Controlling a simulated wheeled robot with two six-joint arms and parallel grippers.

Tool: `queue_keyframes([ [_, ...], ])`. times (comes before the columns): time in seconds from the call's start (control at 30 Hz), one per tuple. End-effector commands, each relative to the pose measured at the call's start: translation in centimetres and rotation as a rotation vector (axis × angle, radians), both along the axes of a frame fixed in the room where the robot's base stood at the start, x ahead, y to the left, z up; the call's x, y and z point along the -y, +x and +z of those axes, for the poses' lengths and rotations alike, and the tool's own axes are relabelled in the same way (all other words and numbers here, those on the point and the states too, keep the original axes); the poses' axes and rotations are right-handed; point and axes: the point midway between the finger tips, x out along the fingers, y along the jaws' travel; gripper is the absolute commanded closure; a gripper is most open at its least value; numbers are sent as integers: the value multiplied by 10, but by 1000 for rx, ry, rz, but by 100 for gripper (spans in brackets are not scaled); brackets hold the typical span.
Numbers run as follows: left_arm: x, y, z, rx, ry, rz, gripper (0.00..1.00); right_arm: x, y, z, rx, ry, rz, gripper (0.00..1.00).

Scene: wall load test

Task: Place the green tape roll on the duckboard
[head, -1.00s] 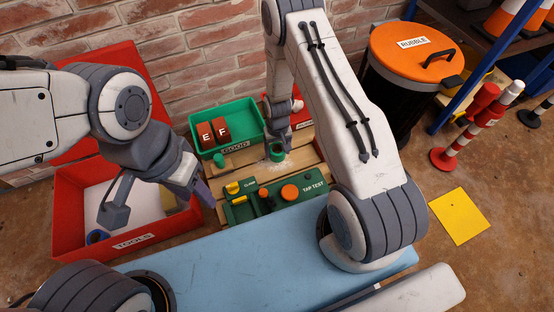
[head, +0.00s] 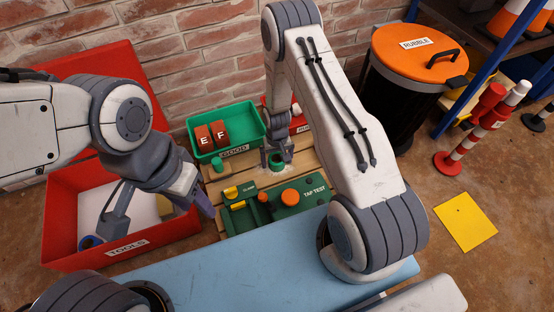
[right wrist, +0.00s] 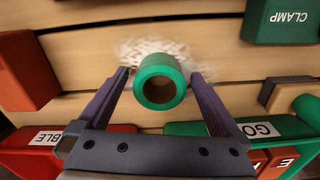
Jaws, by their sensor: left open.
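The green tape roll (head: 277,163) stands on the wooden slats of the duckboard (head: 303,157), over a whitish rough patch. My right gripper (head: 278,157) is down around it. In the right wrist view the roll (right wrist: 160,80) shows its open bore, between the two spread fingers (right wrist: 160,76), with a gap on each side. Its contact with the slats is hard to see. My left gripper (head: 205,205) is open and empty, near the right edge of the red TOOLS tray (head: 150,241).
Behind the slats are a green GOOD bin (head: 246,114) with blocks E and F, and a red bin (head: 299,122). A green TAP TEST panel (head: 313,199) with orange and yellow parts lies in front. A small green cylinder (head: 219,166) is on the left slats.

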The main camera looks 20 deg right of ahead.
Motion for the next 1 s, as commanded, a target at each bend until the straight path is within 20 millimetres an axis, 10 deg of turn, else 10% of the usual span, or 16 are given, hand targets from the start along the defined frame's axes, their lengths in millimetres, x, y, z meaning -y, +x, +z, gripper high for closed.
queue_keyframes([
  [0.27, 0, 0, 10, 0, 0, 0, 53, 0, 0, 15, 1, 0, 0, 0],
  [1.0, 0, 0, 79, 0, 0, 0, 53, -8, 2, 137, 6, 0, 20, 0],
])
